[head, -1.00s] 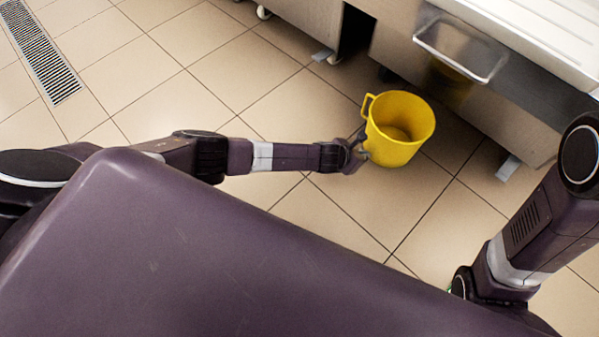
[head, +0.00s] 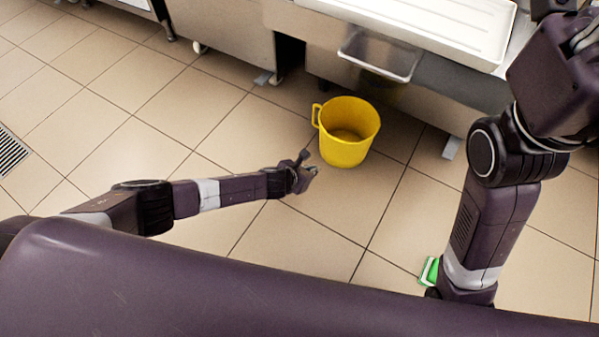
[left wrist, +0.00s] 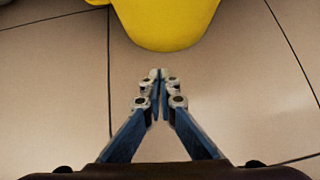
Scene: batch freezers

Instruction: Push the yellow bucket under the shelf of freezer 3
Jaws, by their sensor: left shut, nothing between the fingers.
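The yellow bucket (head: 346,146) stands upright on the tiled floor, in front of the steel freezer (head: 425,100), with its handle to the left. Its lower part also shows at the top of the left wrist view (left wrist: 168,22). My left gripper (head: 307,168) is low near the floor, to the left of the bucket. In the left wrist view my left gripper (left wrist: 157,76) is shut and empty, with a small gap between its fingertips and the bucket. My right arm is at the right; its gripper cannot be made out clearly. I cannot tell the freezer's number.
A shallow metal tray (head: 380,55) sticks out of the freezer front above the bucket. Freezer feet (head: 451,147) stand on the floor. A green and white item (head: 429,271) lies beside my right arm. A floor drain (head: 10,152) is at the far left.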

